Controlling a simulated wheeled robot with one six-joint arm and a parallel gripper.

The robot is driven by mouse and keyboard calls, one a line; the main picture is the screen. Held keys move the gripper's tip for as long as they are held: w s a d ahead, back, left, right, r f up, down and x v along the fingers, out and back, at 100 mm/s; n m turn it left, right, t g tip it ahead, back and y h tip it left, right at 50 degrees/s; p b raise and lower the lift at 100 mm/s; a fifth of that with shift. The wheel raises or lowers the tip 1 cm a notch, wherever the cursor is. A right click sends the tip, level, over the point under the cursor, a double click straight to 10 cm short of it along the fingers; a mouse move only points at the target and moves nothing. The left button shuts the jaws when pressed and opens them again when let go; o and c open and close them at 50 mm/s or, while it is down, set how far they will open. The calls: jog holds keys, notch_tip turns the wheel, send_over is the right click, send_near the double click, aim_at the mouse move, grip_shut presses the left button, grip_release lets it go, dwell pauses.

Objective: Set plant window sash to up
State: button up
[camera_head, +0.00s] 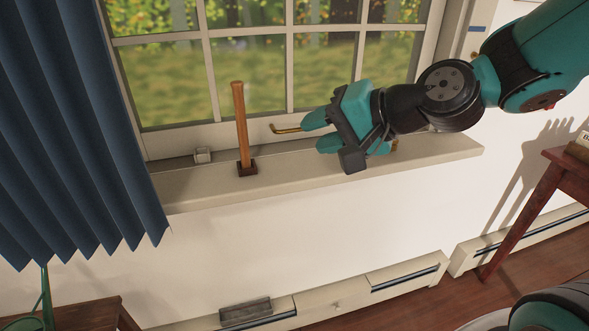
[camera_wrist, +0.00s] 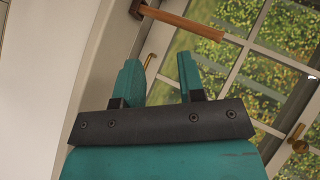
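The window sash (camera_head: 205,136) has a white frame with several panes, and its bottom rail is down by the sill (camera_head: 300,181). A brass hook-shaped handle (camera_head: 287,130) sticks out from its lower rail. Another brass piece (camera_head: 395,145) shows partly behind my gripper, and a brass handle (camera_wrist: 298,135) shows at right in the wrist view. My gripper (camera_head: 320,132) has teal fingers and is open, just right of the hook-shaped handle. In the wrist view, this handle (camera_wrist: 149,62) appears between the open fingertips (camera_wrist: 160,64); I cannot tell whether they touch it.
A wooden stick (camera_head: 241,125) stands upright on a dark base on the sill, left of my gripper. A blue curtain (camera_head: 70,130) hangs at left. A reddish wooden table (camera_head: 540,190) stands at right.

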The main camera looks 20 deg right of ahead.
aim_at(295, 131)
jog(key=w+d+f+m+t, duration=0.2)
jog(key=w+m, duration=0.1)
jog(key=w+d+f+m+t+h+b, duration=0.1)
jog(key=w+d+f+m+t, duration=0.1)
jog(key=w+d+f, duration=0.1)
jog(key=w+d+f+m+t+h, duration=0.1)
jog(key=w+d+f+m, duration=0.1)
jog(key=w+m, duration=0.1)
jog(key=shift+d+f+m+t, duration=0.15)
jog(key=shift+f+m+t, duration=0.15)
jog(key=shift+f+t, duration=0.1)
jog(key=p+x, duration=0.1)
jog(key=x, duration=0.8)
jog(key=p+x, duration=0.1)
jog(key=x, duration=0.4)
jog(key=shift+w+f+p, duration=0.3)
jog(key=shift+f, duration=0.05)
grip_shut()
